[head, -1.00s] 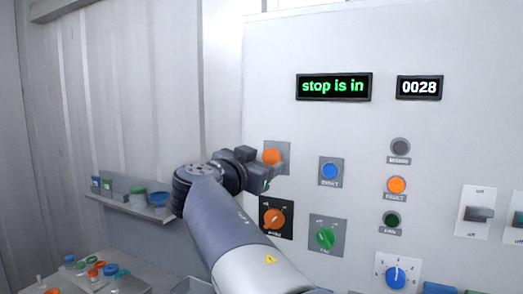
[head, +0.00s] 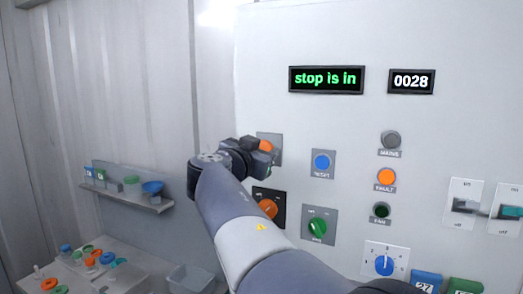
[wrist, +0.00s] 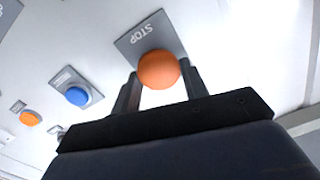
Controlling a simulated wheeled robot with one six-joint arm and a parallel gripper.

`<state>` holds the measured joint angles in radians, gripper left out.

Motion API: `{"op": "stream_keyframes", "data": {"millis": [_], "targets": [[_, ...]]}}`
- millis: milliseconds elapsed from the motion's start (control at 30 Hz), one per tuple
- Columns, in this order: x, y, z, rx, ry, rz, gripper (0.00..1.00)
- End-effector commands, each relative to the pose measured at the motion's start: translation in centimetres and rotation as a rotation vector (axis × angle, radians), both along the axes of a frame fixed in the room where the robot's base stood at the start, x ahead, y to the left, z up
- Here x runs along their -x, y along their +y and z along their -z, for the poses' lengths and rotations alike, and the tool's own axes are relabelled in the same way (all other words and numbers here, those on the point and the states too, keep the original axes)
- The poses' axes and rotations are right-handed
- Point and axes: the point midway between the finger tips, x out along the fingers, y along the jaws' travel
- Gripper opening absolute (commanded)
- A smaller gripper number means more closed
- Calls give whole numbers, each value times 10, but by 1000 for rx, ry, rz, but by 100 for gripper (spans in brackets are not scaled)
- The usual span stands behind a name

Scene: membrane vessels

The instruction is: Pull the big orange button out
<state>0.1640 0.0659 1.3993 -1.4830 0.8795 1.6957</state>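The big orange button (head: 266,146) is a round knob on a grey plate marked STOP at the left of the white panel. It shows large in the wrist view (wrist: 158,70). My gripper (head: 266,157) is at the button and hides part of it and its plate in the head view. In the wrist view my gripper (wrist: 158,80) has one finger on each side of the button, which sits between them. The fingers look apart; I cannot tell whether they touch it. The green display (head: 326,79) reads "stop is in".
A blue button (head: 322,162) is right of the orange one. An orange dial (head: 267,208) and a green dial (head: 317,226) are below. A counter (head: 411,81) reads 0028. A shelf (head: 130,199) and a table with small coloured items stand at the left.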

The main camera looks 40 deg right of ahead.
Motion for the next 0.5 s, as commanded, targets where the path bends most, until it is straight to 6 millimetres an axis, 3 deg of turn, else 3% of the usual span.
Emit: {"op": "stream_keyframes", "data": {"millis": [500], "targets": [[0,0,0,0,0,0,0]]}}
